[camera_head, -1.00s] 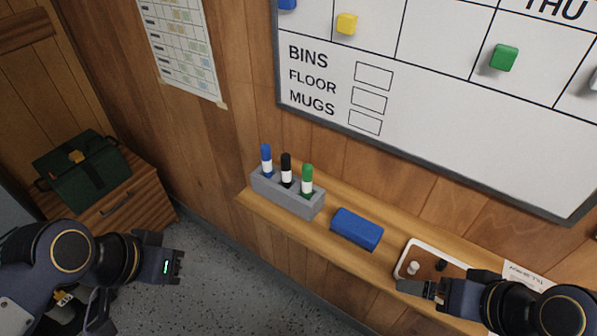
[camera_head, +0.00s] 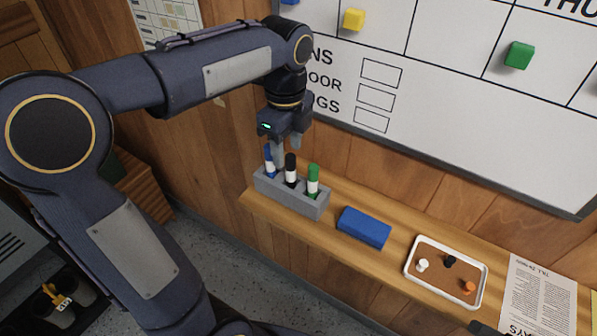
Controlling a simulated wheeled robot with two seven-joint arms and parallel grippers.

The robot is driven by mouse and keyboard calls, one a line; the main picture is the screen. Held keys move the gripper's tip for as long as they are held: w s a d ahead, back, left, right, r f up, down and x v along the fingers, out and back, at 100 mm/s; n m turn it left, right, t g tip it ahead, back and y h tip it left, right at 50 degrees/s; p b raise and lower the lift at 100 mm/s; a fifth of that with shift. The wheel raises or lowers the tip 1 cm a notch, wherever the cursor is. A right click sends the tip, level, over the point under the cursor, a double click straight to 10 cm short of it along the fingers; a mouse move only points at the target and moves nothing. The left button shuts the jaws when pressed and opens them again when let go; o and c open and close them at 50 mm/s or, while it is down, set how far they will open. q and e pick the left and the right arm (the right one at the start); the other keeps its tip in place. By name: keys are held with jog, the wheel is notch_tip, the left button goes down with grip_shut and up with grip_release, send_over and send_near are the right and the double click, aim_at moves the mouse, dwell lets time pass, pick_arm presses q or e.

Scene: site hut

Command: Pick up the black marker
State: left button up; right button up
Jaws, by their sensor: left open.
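The black marker (camera_head: 291,171) stands upright in the grey holder (camera_head: 292,198) on the wooden shelf, between the blue marker (camera_head: 269,160) and the green marker (camera_head: 313,181). My left gripper (camera_head: 286,150) is open and points down just above the holder, over the blue and black markers. One finger overlaps the blue marker's top in the picture; I cannot tell whether they touch. The black marker is not held. Only a small dark piece at the bottom right edge may be my right arm; its jaws are not visible.
A blue eraser (camera_head: 364,227) lies right of the holder. A tray (camera_head: 411,273) with several small pegs and a printed sheet (camera_head: 538,298) are farther right on the shelf (camera_head: 330,247). The whiteboard (camera_head: 460,122) hangs behind and above.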

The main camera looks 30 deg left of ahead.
aim_at(291, 167)
pick_arm(q)
jog(key=f, duration=0.6)
jog(key=shift+w+d, duration=0.1)
jog(key=shift+d, duration=0.2)
grip_shut()
